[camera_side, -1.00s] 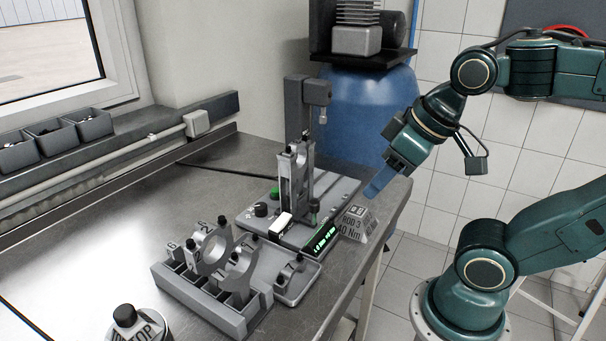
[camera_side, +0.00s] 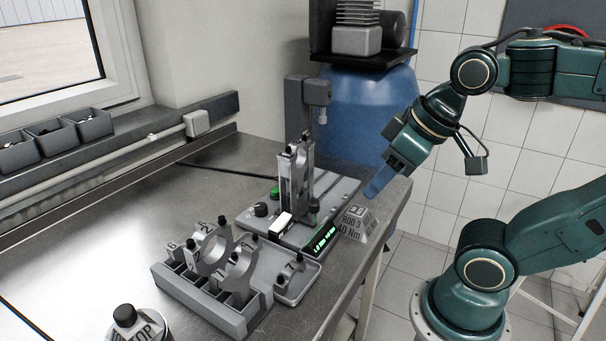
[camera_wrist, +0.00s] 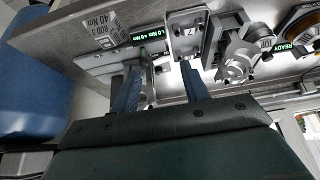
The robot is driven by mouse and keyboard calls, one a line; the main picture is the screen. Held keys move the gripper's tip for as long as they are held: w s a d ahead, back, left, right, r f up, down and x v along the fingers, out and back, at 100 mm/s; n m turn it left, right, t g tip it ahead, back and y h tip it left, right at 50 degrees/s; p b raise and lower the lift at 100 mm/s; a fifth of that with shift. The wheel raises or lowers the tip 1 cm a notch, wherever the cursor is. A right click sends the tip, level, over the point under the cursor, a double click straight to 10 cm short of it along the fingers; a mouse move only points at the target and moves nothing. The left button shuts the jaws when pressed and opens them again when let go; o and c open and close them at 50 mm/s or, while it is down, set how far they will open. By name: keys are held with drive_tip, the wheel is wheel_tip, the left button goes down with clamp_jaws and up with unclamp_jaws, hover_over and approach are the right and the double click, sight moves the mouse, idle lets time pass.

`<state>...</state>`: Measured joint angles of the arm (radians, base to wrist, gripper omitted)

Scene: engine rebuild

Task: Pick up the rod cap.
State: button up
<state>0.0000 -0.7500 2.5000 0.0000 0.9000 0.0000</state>
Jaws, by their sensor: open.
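A small grey rod cap (camera_side: 289,273) with a dark number and dark bolt heads sits on a light tray (camera_side: 304,283) at the bench's front side. In the wrist view the cap (camera_wrist: 187,33) shows at the top, numbered side visible, on its tray. My gripper (camera_side: 376,186) is open and empty, its blue fingers above and to the right of the cap, well apart from it. In the wrist view the gripper (camera_wrist: 160,82) shows both blue fingers spread, with nothing between them.
A slotted rack (camera_side: 205,302) with several numbered rods stands left of the tray. Behind the tray is a grey fixture (camera_side: 335,197) with a tall post and an upright rod. The bench's left part is mostly clear.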

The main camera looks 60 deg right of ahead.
wheel_tip(320, 180, up, 10)
drive_tip(key=m+g, duration=0.6)
drive_tip(key=m, duration=1.2)
hover_over(298, 142)
drive_tip(key=shift+a+f, duration=0.1)
drive_tip(key=shift+a, duration=0.05)
drive_tip(key=shift+f, duration=0.1)
drive_tip(key=shift+f, duration=4.2)
drive_tip(key=shift+f, duration=0.1)
